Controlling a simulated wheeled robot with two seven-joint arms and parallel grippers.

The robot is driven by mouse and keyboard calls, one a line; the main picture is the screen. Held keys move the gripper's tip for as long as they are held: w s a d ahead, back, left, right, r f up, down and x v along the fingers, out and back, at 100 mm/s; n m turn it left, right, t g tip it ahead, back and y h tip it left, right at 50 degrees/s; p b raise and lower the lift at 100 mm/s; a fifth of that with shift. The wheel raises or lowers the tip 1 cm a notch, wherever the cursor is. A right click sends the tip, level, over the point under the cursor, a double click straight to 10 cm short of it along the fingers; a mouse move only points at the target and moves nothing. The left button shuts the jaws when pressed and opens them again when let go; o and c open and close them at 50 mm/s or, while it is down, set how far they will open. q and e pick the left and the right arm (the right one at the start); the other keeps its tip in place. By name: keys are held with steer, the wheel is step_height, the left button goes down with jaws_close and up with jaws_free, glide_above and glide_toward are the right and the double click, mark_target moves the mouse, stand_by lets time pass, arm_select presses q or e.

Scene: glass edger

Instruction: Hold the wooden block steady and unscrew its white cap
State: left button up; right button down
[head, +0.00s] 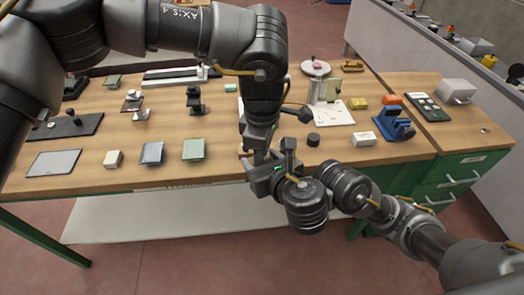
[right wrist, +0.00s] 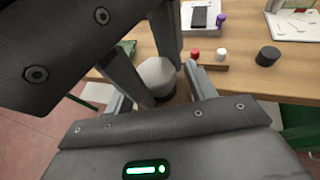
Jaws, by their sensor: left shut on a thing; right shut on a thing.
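The white cap (right wrist: 158,75) shows as a pale faceted piece between the fingers of my right gripper in the right wrist view. A small brown part of the wooden block (right wrist: 180,93) shows below it; the rest is hidden by fingers. My right gripper (right wrist: 157,92) is shut on the cap. My left gripper (head: 262,158) reaches down from above at the table's front edge and is shut on the block, its dark fingers close beside the cap. In the head view my right gripper (head: 280,168) meets the left one, and the grippers hide block and cap.
A black round piece (head: 313,139), a white block (head: 364,139) and a blue fixture (head: 393,124) stand right. Glass pieces (head: 194,149) lie left on the wooden table (head: 225,172).

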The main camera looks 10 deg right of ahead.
arm_select(q)
steer(key=n, duration=0.3)
steer(key=o, duration=1.1)
steer(key=shift+c, duration=0.2)
steer(key=shift+r, duration=0.1)
step_height(320, 180, up, 4)
steer(key=shift+f, duration=0.2)
steer(key=shift+s+r, duration=0.1)
steer(key=shift+r, duration=0.3)
